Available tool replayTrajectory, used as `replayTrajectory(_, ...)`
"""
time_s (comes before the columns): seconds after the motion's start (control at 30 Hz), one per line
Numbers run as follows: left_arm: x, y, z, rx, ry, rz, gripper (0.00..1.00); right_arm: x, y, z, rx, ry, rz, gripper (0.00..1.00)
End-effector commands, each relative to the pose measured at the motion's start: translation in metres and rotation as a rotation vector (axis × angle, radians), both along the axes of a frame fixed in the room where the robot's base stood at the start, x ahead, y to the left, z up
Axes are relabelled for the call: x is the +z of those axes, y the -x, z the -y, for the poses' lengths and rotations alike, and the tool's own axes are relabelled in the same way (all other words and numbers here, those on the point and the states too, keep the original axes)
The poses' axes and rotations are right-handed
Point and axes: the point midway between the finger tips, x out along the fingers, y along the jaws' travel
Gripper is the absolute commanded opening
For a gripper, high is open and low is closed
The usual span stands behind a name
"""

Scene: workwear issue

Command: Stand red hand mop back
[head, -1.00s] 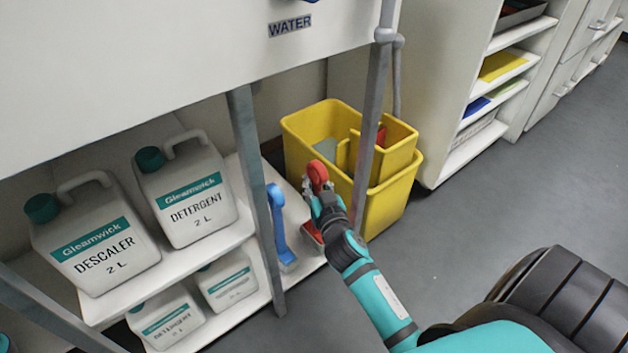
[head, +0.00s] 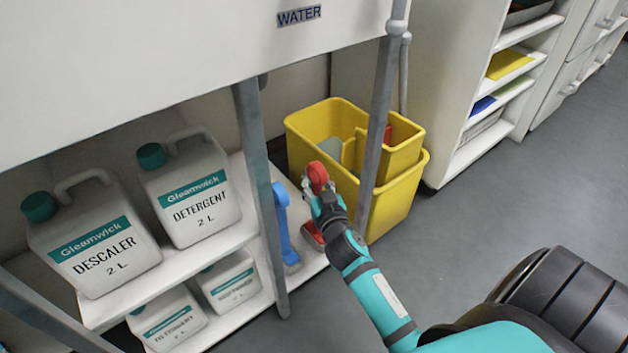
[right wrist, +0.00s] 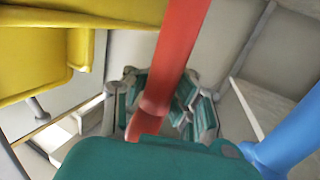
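The red hand mop (head: 318,177) stands upright at the right end of the low white shelf, beside a blue hand mop (head: 282,225). Its red head shows low down, partly hidden behind my arm. My right gripper (head: 316,192) is at the upper part of the red handle. In the right wrist view, the red handle (right wrist: 178,50) runs between the gripper's fingers (right wrist: 160,98), which look closed around it. The blue handle (right wrist: 290,135) shows at the right there. My left gripper is in neither view.
A yellow bucket (head: 405,190) stands just behind the red mop. A grey table leg (head: 378,120) rises close to my right gripper, another (head: 262,190) left of the blue mop. White jugs (head: 92,245) fill the shelves at left. Floor at right is open.

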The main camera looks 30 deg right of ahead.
Motion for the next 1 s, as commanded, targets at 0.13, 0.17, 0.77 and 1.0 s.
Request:
replayTrajectory(0.13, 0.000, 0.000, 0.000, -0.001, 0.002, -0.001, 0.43, 0.000, 0.000, 0.000, 0.000, 0.000, 0.000, 0.33)
replayTrajectory(0.17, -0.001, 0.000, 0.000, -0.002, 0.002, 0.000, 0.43, 0.000, 0.000, 0.000, 0.000, 0.000, 0.000, 0.36)
replayTrajectory(0.77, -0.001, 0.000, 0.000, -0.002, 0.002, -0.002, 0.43, 0.001, 0.050, -0.015, -0.001, -0.004, -0.004, 0.36)
replayTrajectory(1.0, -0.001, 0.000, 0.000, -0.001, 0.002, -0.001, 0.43, 0.005, 0.095, -0.028, -0.002, -0.004, -0.003, 0.36)
